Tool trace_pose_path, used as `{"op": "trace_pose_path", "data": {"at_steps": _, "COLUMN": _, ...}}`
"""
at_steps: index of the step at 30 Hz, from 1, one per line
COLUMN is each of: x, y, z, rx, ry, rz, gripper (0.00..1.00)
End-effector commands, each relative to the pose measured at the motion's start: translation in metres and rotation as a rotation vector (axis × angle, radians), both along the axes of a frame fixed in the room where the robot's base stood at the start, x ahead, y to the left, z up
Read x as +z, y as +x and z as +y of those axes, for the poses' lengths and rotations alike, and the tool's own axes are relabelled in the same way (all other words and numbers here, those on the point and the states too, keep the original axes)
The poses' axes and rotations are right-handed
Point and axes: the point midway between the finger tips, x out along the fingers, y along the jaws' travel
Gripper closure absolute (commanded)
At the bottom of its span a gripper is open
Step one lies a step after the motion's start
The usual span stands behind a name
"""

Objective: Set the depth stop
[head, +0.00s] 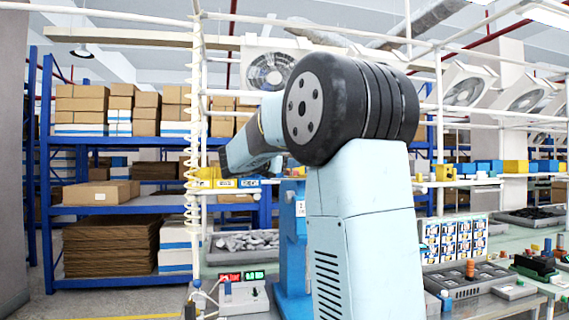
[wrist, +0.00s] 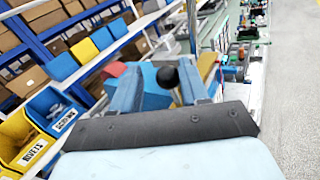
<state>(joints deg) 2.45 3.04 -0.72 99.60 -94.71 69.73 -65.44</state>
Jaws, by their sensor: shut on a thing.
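My gripper (wrist: 162,88) shows in the wrist view with its two blue fingers apart. A round black knob (wrist: 167,77) sits between the fingertips, in front of a blue body (wrist: 150,88). The gripper is shut on the knob as far as I can see, though the exact contact is unclear. In the head view a blue press-like stand (head: 292,245) rises from the bench, partly hidden behind my arm. My forearm reaches left and away at shelf height, and its fingertips cannot be made out there. I cannot pick out the depth stop with certainty.
A white box with red and green displays (head: 243,293) stands beside the blue stand. Yellow and blue bins (head: 225,183) line a shelf behind. A grey tray (head: 470,280) lies on the bench at right. White frame posts (head: 197,120) stand close to my arm.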

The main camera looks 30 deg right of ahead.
Motion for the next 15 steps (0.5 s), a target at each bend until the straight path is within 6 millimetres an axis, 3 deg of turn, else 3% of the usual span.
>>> {"op": "trace_pose_path", "data": {"at_steps": 15, "x": -0.0002, "y": 0.0016, "z": 0.002, "rx": 0.005, "ry": 0.0, "rz": 0.001, "gripper": 1.0}}
